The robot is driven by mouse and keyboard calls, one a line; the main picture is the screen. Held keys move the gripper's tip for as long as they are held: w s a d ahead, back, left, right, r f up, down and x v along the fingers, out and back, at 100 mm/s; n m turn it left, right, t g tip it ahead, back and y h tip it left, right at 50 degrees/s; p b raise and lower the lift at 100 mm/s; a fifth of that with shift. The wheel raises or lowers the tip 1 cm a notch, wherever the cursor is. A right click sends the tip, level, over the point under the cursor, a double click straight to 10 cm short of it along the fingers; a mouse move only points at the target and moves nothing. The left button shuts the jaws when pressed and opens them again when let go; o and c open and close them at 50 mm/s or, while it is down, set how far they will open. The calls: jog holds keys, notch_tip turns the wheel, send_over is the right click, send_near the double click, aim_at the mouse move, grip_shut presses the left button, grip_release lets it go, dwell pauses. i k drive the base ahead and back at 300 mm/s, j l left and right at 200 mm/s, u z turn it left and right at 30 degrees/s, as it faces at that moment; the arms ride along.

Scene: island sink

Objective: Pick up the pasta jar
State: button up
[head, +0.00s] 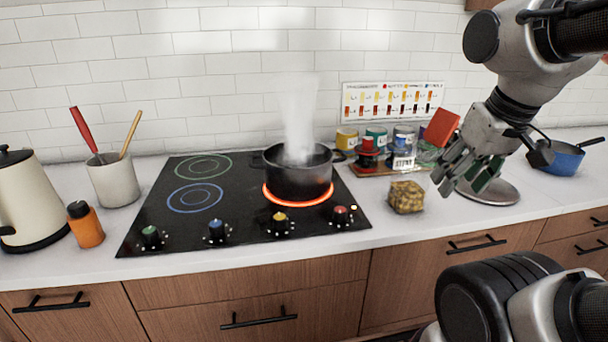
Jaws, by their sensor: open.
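The pasta jar (406,198) looks like a short, squarish clear container with yellow-brown contents. It stands on the white counter to the right of the cooktop, near the front edge. My gripper (461,178) is open and empty, pointing down. It is up and to the right of the jar in the head view, apart from it. No gripper part covers the jar.
A black pot (298,178) steams on a glowing red burner of the cooktop (150,215). Tins and small jars (376,140) stand behind the pasta jar. A round metal lid (496,193) lies below my gripper; a blue pan (563,160) is at right.

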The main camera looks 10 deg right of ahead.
aim_at(413, 161)
jog(key=k+z, duration=0.1)
jog(key=z, duration=0.3)
jog(key=k+j+z, duration=0.1)
jog(key=z, duration=0.75)
jog(key=k+z, duration=0.15)
jog(key=z, duration=0.25)
